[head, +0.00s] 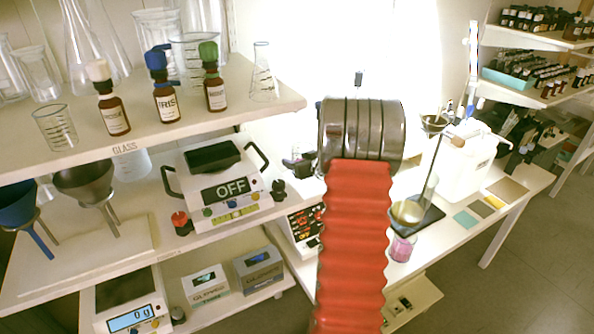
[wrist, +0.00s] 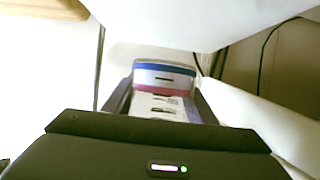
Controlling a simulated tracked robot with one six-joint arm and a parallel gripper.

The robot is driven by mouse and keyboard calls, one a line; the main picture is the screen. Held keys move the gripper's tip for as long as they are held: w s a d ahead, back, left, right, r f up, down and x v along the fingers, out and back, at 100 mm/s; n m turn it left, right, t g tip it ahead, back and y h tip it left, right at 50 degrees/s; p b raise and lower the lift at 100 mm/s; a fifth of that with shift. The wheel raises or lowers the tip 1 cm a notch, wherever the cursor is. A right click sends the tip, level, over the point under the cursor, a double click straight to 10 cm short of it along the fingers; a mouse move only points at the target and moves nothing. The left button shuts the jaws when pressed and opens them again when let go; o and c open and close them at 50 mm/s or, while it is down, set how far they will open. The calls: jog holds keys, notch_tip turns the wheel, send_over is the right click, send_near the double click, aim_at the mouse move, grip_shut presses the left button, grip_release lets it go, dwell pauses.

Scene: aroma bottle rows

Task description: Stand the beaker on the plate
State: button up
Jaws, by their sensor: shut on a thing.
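My gripper (wrist: 165,66) shows in the wrist view, with dark jaws on both sides of a white thing with blue and pink bands (wrist: 165,80) and small dark marks. It is shut on this thing; I cannot tell whether it is the beaker. In the head view my red arm fills the middle and the gripper is hidden. A small graduated beaker (head: 55,128) stands at the upper shelf's left front, and a larger one (head: 192,48) behind the bottles. A white device reading OFF (head: 220,190) has a black square plate (head: 212,156) on top.
Three brown bottles, with white (head: 112,115), blue (head: 166,100) and green (head: 214,92) caps, and a conical flask (head: 263,85) stand on the upper shelf (head: 240,118). Funnels (head: 85,180) hang below. A stand (head: 425,215) and a pink-filled vessel (head: 402,248) are right of my arm.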

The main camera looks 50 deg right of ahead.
jog(key=shift+f, duration=0.1)
jog(key=shift+f, duration=1.75)
jog(key=o, duration=1.2)
jog(key=shift+f, duration=0.1)
jog(key=v, duration=1.2)
jog(key=shift+s, duration=0.15)
